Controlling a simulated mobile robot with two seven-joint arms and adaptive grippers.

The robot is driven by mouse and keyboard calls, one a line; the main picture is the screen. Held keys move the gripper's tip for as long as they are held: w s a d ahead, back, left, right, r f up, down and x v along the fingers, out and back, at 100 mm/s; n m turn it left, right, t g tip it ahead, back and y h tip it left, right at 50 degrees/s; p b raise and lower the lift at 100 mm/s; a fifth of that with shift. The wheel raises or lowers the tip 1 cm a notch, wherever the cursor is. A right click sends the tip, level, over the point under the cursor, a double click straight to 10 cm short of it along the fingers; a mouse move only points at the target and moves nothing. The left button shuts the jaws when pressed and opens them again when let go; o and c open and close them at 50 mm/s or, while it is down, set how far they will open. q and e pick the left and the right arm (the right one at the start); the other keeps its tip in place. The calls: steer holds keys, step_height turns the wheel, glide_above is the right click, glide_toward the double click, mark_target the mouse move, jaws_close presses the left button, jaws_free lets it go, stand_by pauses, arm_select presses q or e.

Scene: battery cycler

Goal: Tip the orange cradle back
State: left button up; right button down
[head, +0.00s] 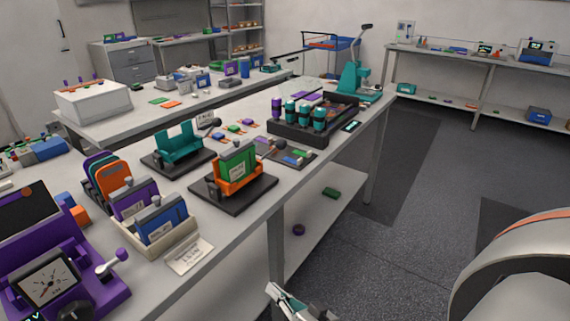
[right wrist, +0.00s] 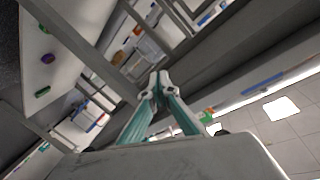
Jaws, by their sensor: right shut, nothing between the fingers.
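The orange cradle (head: 225,182) stands on a black base plate (head: 262,184) near the front edge of the bench. A green cell pack (head: 240,161) with a white label sits upright in it. My right gripper (head: 276,292) is low at the bottom of the head view, off the bench's front side and well apart from the cradle. It is shut and empty. Its closed fingertips (right wrist: 158,85) also show in the right wrist view, where the cradle cannot be made out. My left gripper is not in view.
A teal cradle (head: 182,146) stands behind the orange one, apparently empty. A rack of colored packs (head: 180,243) and a purple device with a dial (head: 75,270) are to the left. A black tray (head: 296,132) with teal and purple cells is to the right. Floor in front is clear.

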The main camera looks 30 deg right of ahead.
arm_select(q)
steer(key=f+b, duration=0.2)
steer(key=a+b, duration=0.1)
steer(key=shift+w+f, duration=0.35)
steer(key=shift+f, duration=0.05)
arm_select(e)
steer(key=w+d+r+m+t+h, duration=0.3)
steer(key=d+r+m, duration=0.4)
steer(key=m, duration=0.3)
steer(key=w+d+r+m+t+h, duration=0.4)
steer(key=w+d+r+m+t, duration=0.1)
steer(key=r+m, duration=0.4)
steer(key=shift+w+d+r+m, duration=0.45)
steer(key=shift+w+d, duration=0.35)
steer(key=shift+d, duration=0.4)
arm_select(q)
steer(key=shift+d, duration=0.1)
arm_select(e)
steer(key=shift+r, duration=0.15)
steer(key=x, duration=1.3)
steer(key=shift+d+r+p, duration=0.1)
steer(key=shift+p, duration=0.25)
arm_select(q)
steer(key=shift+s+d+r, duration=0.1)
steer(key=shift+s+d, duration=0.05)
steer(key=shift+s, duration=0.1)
arm_select(e)
steer(key=shift+w+d+r, duration=0.1)
steer(key=shift+w+r, duration=0.05)
steer(key=shift+w, duration=0.15)
